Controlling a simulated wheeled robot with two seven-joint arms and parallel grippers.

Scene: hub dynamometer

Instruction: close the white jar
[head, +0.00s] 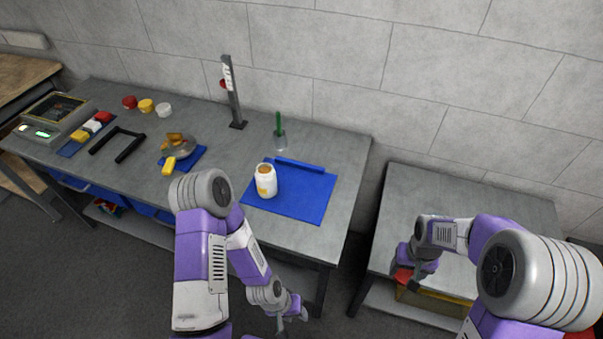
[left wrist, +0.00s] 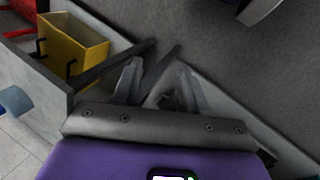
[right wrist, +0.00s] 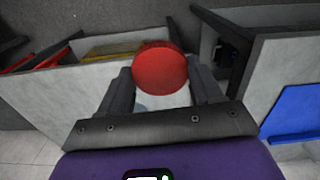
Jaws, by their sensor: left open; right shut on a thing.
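The white jar (head: 265,181) stands upright on a blue mat (head: 305,199) on the long grey table. Its top looks brown, with no white lid visible on it. A white round lid (head: 164,110) lies at the back left of that table, beside a yellow lid (head: 146,105) and a red lid (head: 129,102). My left gripper (head: 293,311) is open and empty in front of the table, below the jar; its fingers (left wrist: 160,88) show nothing between them. My right gripper (right wrist: 160,88) is shut on a red round thing (right wrist: 160,70), by the right-hand table, far from the jar.
A blue bar (head: 300,165) and a clear holder with a green stick (head: 279,135) are near the jar. A post (head: 233,95) stands behind. The right-hand table (head: 470,195) has a clear top.

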